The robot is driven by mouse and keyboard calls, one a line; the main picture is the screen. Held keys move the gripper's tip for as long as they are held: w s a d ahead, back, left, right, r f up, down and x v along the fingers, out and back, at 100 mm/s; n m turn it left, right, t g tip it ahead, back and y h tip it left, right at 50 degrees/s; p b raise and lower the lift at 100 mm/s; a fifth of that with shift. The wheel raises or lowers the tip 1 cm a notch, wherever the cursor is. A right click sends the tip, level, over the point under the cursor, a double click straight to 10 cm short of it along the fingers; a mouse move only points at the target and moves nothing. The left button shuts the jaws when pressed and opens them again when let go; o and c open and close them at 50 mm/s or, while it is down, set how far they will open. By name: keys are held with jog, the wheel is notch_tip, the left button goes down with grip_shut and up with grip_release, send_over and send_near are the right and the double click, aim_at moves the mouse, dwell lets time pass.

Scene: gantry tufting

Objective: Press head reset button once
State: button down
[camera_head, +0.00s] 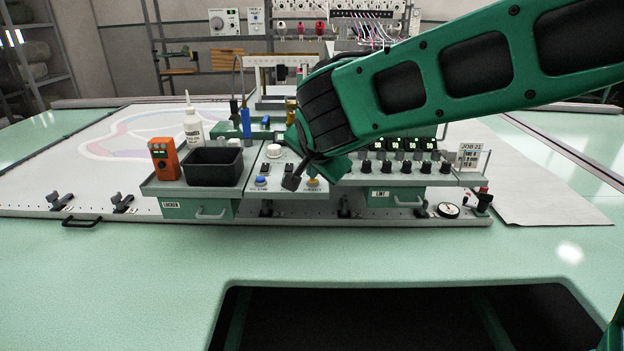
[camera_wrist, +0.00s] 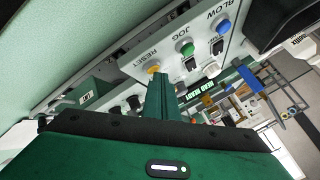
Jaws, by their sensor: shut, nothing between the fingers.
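The reset button is a small amber-yellow cap (camera_wrist: 153,69) beside the printed word RESET on a pale control panel in the wrist view. It also shows in the head view (camera_head: 313,181), at the right of the panel's front row. A green JOG button (camera_wrist: 186,48) and a blue BLOW button (camera_wrist: 223,26) share its row. My gripper (camera_wrist: 159,76) is shut and empty, its narrow fingertips appearing right beside the amber button. I cannot tell whether they touch it. In the head view my gripper (camera_head: 293,182) is low over the panel and hides the row's middle button.
A black bin (camera_head: 212,166), an orange handheld device (camera_head: 164,158) and a white bottle (camera_head: 193,122) stand left of the panel. Several dark knobs (camera_head: 408,166) line the right. Black rocker switches (camera_wrist: 218,46) sit near the buttons. The pale green table in front is clear around a dark opening.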

jog(key=shift+r, duration=0.9)
jog(key=shift+r, duration=0.1)
notch_tip(320, 180, up, 5)
jog(key=shift+f, duration=0.1)
dwell(0.5)
dwell(0.4)
